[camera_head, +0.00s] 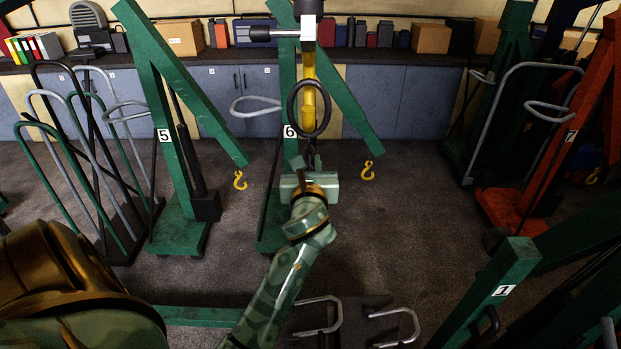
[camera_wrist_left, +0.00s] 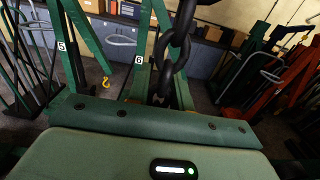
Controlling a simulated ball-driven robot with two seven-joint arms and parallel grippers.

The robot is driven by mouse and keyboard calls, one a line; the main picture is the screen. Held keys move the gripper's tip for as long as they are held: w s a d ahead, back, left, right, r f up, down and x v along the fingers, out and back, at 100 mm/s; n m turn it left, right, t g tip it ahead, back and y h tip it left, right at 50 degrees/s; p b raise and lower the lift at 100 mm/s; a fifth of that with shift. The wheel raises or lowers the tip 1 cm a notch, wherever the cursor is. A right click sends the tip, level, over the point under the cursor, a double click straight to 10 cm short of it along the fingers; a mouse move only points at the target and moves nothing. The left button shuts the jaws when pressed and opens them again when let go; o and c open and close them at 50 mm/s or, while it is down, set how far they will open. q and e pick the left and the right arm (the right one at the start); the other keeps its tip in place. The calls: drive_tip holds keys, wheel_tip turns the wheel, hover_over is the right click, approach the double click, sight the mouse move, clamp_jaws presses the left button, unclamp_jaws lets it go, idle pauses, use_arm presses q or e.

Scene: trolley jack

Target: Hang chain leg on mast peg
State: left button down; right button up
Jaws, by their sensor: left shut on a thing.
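My left gripper (camera_head: 309,178) is shut on the dark chain leg (camera_head: 311,148), near the middle of the head view. The chain runs up from the gripper to a black ring (camera_head: 293,108), which hangs around a yellow hook (camera_head: 309,68). In the left wrist view, large dark links of the chain leg (camera_wrist_left: 178,48) rise just beyond the gripper. A silver bar with a black end (camera_head: 270,33) sticks out leftward above the ring; I cannot tell for sure whether it is the mast peg. My right gripper is not in view.
Green crane 5 (camera_head: 165,120) with a small yellow hook (camera_head: 240,180) stands left. Green crane 6 (camera_head: 287,125) is behind the chain. An orange crane (camera_head: 575,135) stands right, and green crane 1 (camera_head: 500,285) is at lower right. Open floor (camera_head: 410,200) lies right of my gripper.

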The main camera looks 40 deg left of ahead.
use_arm(q)
drive_tip(key=shift+s+d+r, duration=0.1)
drive_tip(key=shift+r, duration=0.15)
idle(0.3)
